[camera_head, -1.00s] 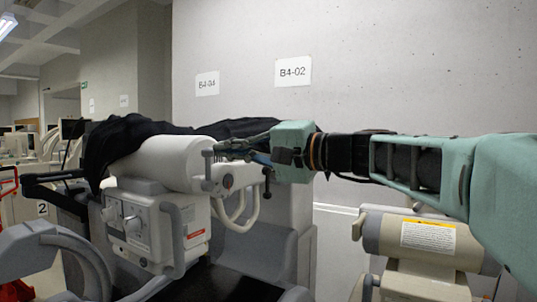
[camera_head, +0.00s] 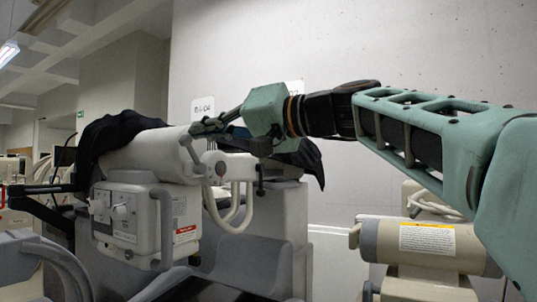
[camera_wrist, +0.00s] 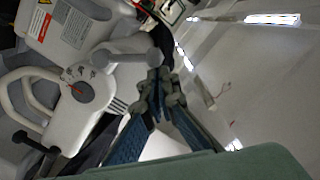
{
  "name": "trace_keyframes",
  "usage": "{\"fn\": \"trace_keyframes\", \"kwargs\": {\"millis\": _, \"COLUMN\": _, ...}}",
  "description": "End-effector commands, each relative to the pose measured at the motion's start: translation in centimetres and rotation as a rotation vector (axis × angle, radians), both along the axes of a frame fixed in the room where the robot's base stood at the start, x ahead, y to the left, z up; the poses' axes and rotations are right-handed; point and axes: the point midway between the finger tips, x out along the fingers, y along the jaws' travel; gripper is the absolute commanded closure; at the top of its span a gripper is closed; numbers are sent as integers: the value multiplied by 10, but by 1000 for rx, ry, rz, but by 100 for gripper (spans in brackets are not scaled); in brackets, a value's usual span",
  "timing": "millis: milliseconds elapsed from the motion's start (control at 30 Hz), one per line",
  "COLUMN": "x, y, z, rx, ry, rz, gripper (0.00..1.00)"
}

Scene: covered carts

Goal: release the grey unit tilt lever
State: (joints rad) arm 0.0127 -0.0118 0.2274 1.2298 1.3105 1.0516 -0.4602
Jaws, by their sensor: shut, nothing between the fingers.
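The grey unit (camera_head: 150,155) stands at left in the head view, a pale cylinder over a control box. A short grey lever (camera_head: 188,146) leans up and left from its end cap. The wrist view shows this lever (camera_wrist: 128,50) with a rounded knob, beside a round dial (camera_wrist: 85,92) with a red mark. My gripper (camera_head: 203,127) is shut and empty, just above the lever's upper end. In the wrist view the closed fingertips (camera_wrist: 158,85) are close by the knob; I cannot tell whether they touch.
A black cover (camera_head: 112,132) drapes over the unit's far side and hangs behind my gripper. A white looped handle (camera_head: 235,212) and a dark-knobbed rod (camera_head: 260,180) lie below. A beige unit (camera_head: 420,240) stands at right. The concrete wall is behind.

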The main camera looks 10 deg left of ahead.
Motion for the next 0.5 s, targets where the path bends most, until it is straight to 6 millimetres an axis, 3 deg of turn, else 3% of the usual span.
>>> {"fn": "trace_keyframes", "kwargs": {"millis": 33, "x": -4, "y": 2, "z": -10, "rx": -17, "ry": -44, "rz": 3, "gripper": 100}}
{"fn": "trace_keyframes", "kwargs": {"millis": 500, "x": -26, "y": 11, "z": -22, "rx": -162, "ry": -392, "rz": 2, "gripper": 100}}
